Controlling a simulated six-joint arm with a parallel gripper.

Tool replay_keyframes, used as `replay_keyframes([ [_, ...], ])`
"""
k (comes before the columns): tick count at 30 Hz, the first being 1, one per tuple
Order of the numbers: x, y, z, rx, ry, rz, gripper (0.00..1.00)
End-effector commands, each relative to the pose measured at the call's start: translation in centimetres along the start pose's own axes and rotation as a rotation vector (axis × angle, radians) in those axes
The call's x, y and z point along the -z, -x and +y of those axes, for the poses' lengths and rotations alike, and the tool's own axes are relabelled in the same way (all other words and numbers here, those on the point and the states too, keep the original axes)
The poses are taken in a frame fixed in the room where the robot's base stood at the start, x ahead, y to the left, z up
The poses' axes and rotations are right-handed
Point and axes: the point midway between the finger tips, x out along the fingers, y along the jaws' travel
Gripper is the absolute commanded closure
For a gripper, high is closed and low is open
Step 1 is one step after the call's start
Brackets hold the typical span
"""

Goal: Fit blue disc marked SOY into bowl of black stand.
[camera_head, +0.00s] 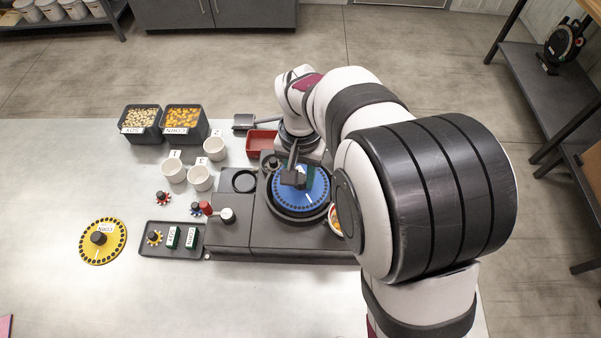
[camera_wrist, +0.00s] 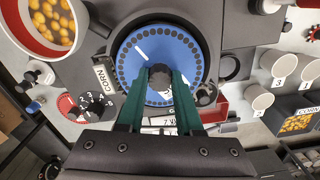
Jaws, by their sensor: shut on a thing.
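The blue disc (camera_head: 313,198) has a ring of small dark holes and a dark central knob. In the wrist view the disc (camera_wrist: 188,55) shows a white line near its knob; its SOY marking is not readable. My gripper (camera_wrist: 160,74) has green fingers shut on the knob. In the head view my gripper (camera_head: 304,177) is over the disc's middle. The disc lies within the outline of the round bowl of the black stand (camera_head: 232,243), whose dark rim (camera_head: 298,217) shows around it. I cannot tell whether the disc is fully seated.
A tray (camera_head: 155,250) holds small parts. White cups (camera_head: 200,178), a SOY bin (camera_head: 128,118) and a CORN bin (camera_head: 178,137) stand behind. A red-and-white container of yellow seeds (camera_wrist: 22,45) is close beside the bowl.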

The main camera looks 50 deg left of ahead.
Motion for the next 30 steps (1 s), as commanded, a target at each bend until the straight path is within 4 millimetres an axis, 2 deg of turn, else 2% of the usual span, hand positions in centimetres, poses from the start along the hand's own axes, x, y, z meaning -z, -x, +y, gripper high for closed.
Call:
replay_keyframes([
  [17,0.0,-0.2,0.0,0.000,0.000,0.000,1.00],
  [30,0.0,-1.2,0.0,0.000,0.000,0.000,1.00],
])
